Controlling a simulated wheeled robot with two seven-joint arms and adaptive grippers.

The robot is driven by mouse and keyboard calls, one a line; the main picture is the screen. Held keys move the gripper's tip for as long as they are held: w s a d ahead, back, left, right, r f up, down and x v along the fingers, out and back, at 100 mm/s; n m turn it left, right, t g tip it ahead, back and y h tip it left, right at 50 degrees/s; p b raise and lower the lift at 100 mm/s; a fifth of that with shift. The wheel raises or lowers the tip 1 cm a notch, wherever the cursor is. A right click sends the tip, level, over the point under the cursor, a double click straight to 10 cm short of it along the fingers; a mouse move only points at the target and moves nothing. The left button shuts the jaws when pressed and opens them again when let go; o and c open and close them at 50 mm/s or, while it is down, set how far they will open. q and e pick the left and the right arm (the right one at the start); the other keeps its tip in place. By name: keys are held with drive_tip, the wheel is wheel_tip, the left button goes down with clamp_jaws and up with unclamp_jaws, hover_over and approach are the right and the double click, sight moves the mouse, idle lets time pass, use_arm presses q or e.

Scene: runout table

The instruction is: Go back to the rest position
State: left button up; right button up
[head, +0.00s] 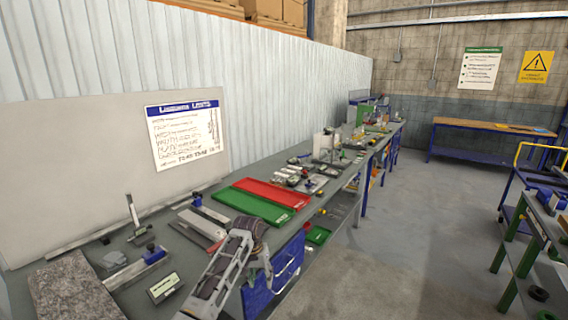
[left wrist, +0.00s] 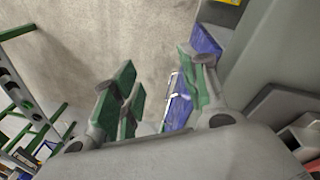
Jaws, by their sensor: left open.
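My left gripper (head: 262,264) is at the front edge of the long workbench (head: 340,196), beside a blue bin (head: 287,272) hanging at the bench front. In the left wrist view my left gripper (left wrist: 155,68) has its green-padded fingers spread apart, with nothing between them but the view of the floor and part of a blue object. My left forearm shows at the bottom of the head view. My right gripper is in neither view.
A green tray (head: 250,206) and a red tray (head: 272,193) lie on the bench. Nearer are a granite plate (head: 72,290), a height gauge (head: 135,218) and a small display box (head: 164,287). Open floor (head: 415,230) lies right, before a green-legged cart (head: 530,240).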

use_arm(q)
drive_tip(key=s+a+f+t, duration=0.1)
drive_tip(key=s+a+f, duration=0.2)
drive_tip(key=s+f, duration=0.35)
drive_tip(key=s+a+f, duration=0.2)
drive_tip(key=s+f, duration=0.1)
drive_tip(key=s, duration=0.6)
drive_tip(key=s+a+r+t, duration=0.1)
drive_tip(key=s+a+r, duration=0.15)
drive_tip(key=s, duration=0.45)
drive_tip(key=s+a+r+y, duration=0.1)
drive_tip(key=s+a, duration=0.3)
drive_tip(key=s, duration=0.3)
drive_tip(key=s+a+r+t, duration=0.1)
drive_tip(key=s+a+r, duration=0.15)
drive_tip(key=s, duration=0.45)
wheel_tip(320, 180, down, 33)
drive_tip(key=s+g, duration=0.2)
drive_tip(key=s, duration=0.1)
drive_tip(key=s+a+f, duration=0.2)
drive_tip(key=s+f, duration=0.8)
drive_tip(key=s, duration=0.1)
drive_tip(key=s+a+f, duration=0.2)
drive_tip(key=s+f, duration=0.8)
drive_tip(key=s, duration=0.1)
drive_tip(key=shift+a+m+g, duration=0.15)
drive_tip(key=shift+m+g, duration=0.25)
